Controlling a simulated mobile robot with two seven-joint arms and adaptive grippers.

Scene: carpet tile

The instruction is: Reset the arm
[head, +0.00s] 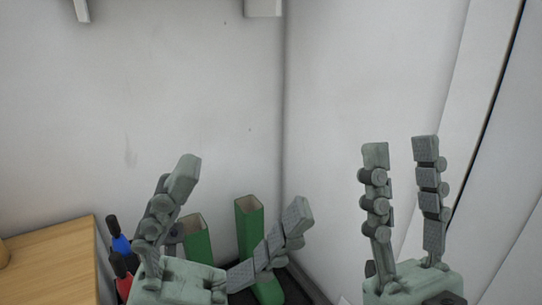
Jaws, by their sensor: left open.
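My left gripper (242,190) is in the lower middle of the head view. Its two grey-green jointed fingers point up and are spread wide, with nothing held between them. My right gripper (400,149) is at the lower right. Its two fingers stand almost upright and parallel, with an empty gap between them. Both grippers are in front of the pale walls, and most of both arms is out of view.
A wooden surface (50,262) is at the lower left. Beside it, partly hidden by my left gripper, are green square tubes (247,220) and tools with blue (121,245) and red (124,287) handles. White walls (340,80) meet in a corner. The space above the grippers is clear.

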